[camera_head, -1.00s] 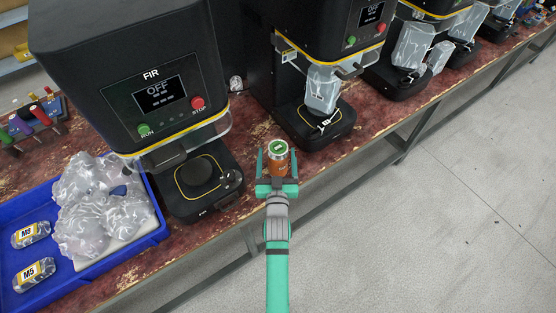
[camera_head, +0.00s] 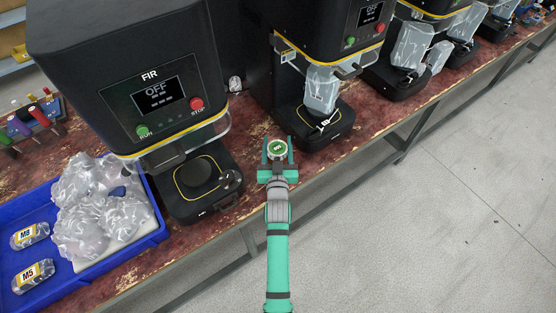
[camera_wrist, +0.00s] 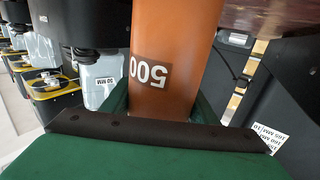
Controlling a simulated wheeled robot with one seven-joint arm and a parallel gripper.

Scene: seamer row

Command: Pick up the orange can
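The orange can (camera_head: 278,149) stands upright near the front edge of the red worktop, between two machines; in the head view mainly its round lid with a green label shows. In the wrist view the can's orange body (camera_wrist: 165,95) fills the middle, with an upside-down "500" label. My gripper (camera_head: 278,153) reaches in from the front, with one teal finger on each side of the can. The fingers look open around it, with a narrow gap on the right side in the wrist view. The can's lower body is hidden by the gripper in the head view.
A black machine reading OFF (camera_head: 150,90) stands left of the can, its base (camera_head: 215,200) close by. Another black machine base (camera_head: 330,135) is close on the right. A blue tray (camera_head: 150,235) with bagged parts lies at left. Open floor (camera_head: 450,220) lies in front.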

